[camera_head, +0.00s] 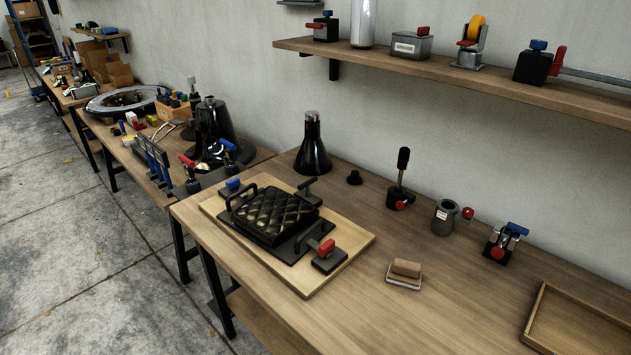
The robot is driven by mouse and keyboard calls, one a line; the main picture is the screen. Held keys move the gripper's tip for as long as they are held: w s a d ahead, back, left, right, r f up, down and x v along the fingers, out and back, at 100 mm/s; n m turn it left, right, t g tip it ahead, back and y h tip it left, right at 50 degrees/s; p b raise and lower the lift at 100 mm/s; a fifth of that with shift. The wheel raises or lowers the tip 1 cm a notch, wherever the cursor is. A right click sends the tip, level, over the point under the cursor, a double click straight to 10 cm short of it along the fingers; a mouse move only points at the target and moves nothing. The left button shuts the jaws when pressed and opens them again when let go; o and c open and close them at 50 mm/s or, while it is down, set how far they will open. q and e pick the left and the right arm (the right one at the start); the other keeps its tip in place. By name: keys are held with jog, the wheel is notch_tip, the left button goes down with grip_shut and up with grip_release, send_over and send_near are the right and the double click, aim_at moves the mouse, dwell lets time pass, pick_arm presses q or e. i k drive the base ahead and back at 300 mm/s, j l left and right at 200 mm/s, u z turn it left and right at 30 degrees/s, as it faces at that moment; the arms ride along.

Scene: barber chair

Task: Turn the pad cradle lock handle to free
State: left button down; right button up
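A black quilted pad (268,212) sits in a dark cradle (291,252) on a light wooden board on the workbench. A red handle (327,248) stands on a small dark block at the cradle's front right corner. A blue handle (233,184) sits on a similar block at the back left corner. A black lever (307,185) is at the back right of the pad. I cannot tell which of these is the cradle lock handle, or its lock state. Neither of my grippers is in view.
On the bench are a black cone-shaped bottle (313,148), a black upright lever (402,178), a grey cup (444,218), a blue-and-red clamp (503,243), a small brush-like block (405,272) and a wooden tray (535,303). A shelf (440,73) hangs above.

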aim_at(306, 184)
jog(key=i+j+z, duration=0.1)
jog(key=j+z, duration=0.15)
jog(key=z, duration=0.15)
jog(key=j+z, duration=0.6)
jog(key=z, duration=0.15)
jog(key=j+z, duration=0.35)
